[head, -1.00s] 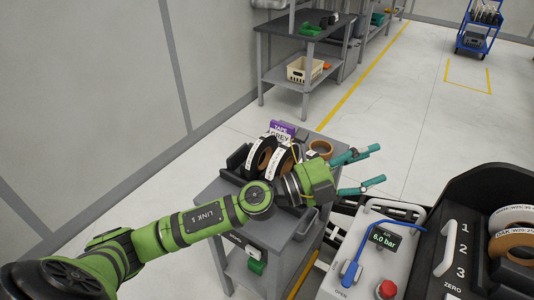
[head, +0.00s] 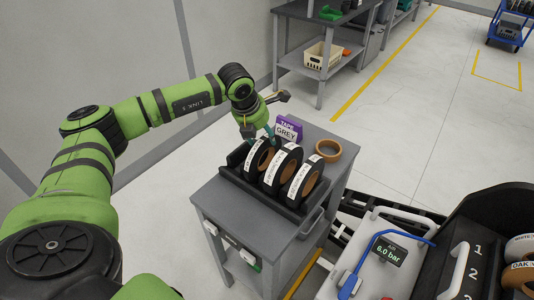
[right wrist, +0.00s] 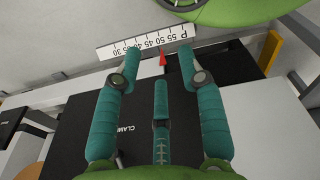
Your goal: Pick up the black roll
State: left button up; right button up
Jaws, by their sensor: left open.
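Three black rolls with white labels stand upright side by side in a dark rack (head: 293,208) on the grey cart: a left one (head: 257,157), a middle one (head: 281,169) and a right one (head: 304,182). The labels are too small to read. My left gripper (head: 258,134) is open, its teal fingers pointing down at the far end of the left roll. The roll partly hides the fingers, and I cannot tell whether they touch it. My right gripper (right wrist: 160,70) shows in the right wrist view with its teal fingers apart and nothing between them.
A purple TAPE GREY box (head: 288,128) and a brown tape roll (head: 328,151) stand behind the rack. The machine panel with its air display (head: 390,252) is at the lower right. A black clamp block (right wrist: 90,125) and a scale (right wrist: 145,40) lie beneath my right gripper.

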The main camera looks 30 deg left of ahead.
pick_arm(q)
jog(key=shift+s+f+p, duration=0.2)
jog(key=shift+f+p, duration=0.6)
jog(key=x, duration=0.2)
jog(key=shift+w+f, duration=0.25)
jog(key=shift+w, duration=0.1)
jog(key=shift+w+f, duration=0.15)
jog(key=shift+f, duration=0.1)
jog(key=shift+r, duration=0.1)
jog(key=c, duration=0.5)
grip_shut()
pick_arm(e)
jog(key=shift+s+r, duration=0.95)
jog(key=shift+r, duration=0.15)
